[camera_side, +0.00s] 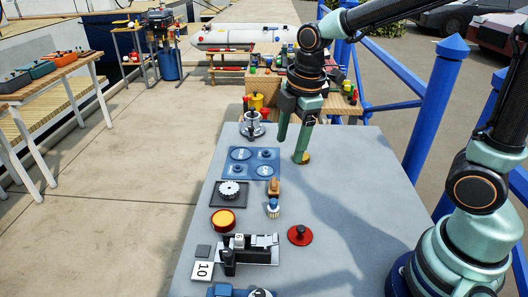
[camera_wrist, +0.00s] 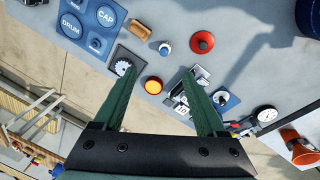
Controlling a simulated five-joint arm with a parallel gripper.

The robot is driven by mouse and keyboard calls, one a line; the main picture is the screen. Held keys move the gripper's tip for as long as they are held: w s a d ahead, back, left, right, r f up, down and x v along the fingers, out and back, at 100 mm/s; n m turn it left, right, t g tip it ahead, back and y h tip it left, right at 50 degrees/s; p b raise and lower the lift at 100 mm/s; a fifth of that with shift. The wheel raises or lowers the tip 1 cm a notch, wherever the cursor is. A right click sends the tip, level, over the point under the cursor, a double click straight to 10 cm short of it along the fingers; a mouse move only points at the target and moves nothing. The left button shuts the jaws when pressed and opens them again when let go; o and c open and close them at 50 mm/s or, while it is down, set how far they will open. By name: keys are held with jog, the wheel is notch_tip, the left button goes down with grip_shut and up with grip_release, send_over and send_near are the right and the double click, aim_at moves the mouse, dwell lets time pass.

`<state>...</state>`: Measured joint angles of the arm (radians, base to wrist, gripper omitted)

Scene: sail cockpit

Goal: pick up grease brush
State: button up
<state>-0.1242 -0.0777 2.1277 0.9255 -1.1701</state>
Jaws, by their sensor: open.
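A small brown wooden piece (camera_side: 273,187), which looks like the grease brush, stands on the grey table near its middle; its bristles cannot be made out. In the wrist view it is a small brown shape (camera_wrist: 139,29) beyond the fingertips. A blue-and-white round piece (camera_side: 273,208) sits close by, and it also shows in the wrist view (camera_wrist: 165,48). My gripper (camera_side: 292,148) is open and empty, above the far part of the table, behind the brown piece in the side view. Both green fingers (camera_wrist: 161,70) show spread in the wrist view.
A blue tray with DRUM and CAP spots (camera_side: 237,172), a gear on a dark plate (camera_side: 229,190), an orange-yellow disc (camera_side: 223,220) and a black fixture (camera_side: 235,256) line the left. A red disc (camera_side: 300,236) lies nearer. The table's right side (camera_side: 350,205) is clear.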

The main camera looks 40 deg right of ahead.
aim_at(273, 200)
jog(key=a+f+n, duration=0.1)
jog(key=f+n, duration=0.1)
jog(key=f, duration=0.2)
jog(key=w+f+n+g, duration=0.1)
jog(key=f+n, duration=0.2)
jog(key=f, duration=0.1)
jog(key=w+a+f+n+g, duration=0.1)
jog(key=f+n, duration=0.1)
jog(key=f, duration=0.2)
jog(key=shift+w+a+f+n, duration=0.25)
jog(key=shift+a+f+n, duration=0.05)
jog(key=shift+a+n, duration=0.1)
jog(key=shift+d+f, duration=0.15)
jog(key=shift+f, duration=1.25)
jog(key=shift+d+f, duration=0.15)
jog(key=shift+f, duration=1.2)
grip_shut()
